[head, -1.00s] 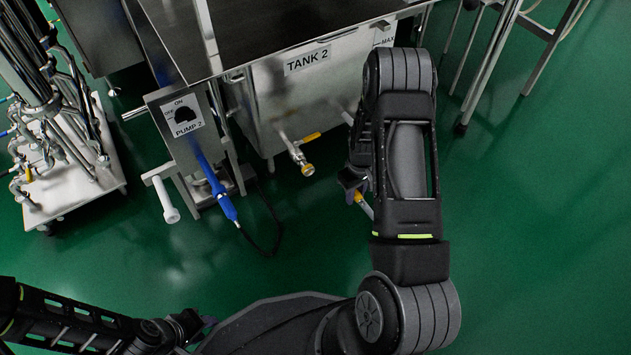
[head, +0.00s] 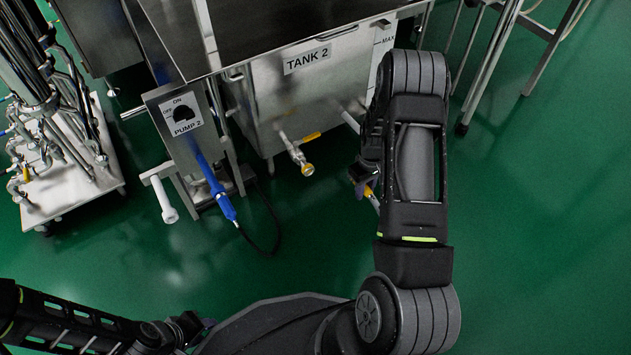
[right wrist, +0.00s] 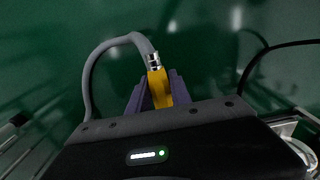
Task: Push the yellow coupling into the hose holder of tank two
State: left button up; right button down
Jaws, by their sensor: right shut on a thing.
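The yellow coupling (right wrist: 158,88) is between the jaws of my right gripper (right wrist: 153,92) in the right wrist view. A silver fitting and a grey hose (right wrist: 98,62) extend from it. In the head view the coupling (head: 368,191) shows as a small yellow piece below my right gripper (head: 361,180), which my arm partly hides. Tank two (head: 310,90) stands behind, with its label. A pale tube (head: 350,122) sticks out of its front, above and apart from the coupling; I cannot tell whether it is the hose holder. My left gripper (head: 187,328) is low at the left, its jaws unclear.
A valve with a yellow handle (head: 300,155) juts from the tank's front. The pump 2 box (head: 180,120), a blue connector (head: 225,205) with a black cable, and a white post (head: 165,200) are left. A pipe trolley (head: 75,180) stands far left. Green floor is open at right.

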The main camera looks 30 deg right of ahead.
jog(key=shift+d+b, duration=1)
jog(key=shift+d, duration=1.55)
jog(key=shift+d, duration=0.1)
jog(key=d+b, duration=0.1)
jog(key=d, duration=0.6)
jog(key=shift+d, duration=0.2)
jog(key=shift+w, duration=2.85)
jog(key=shift+w+d, duration=0.1)
jog(key=shift+w, duration=0.55)
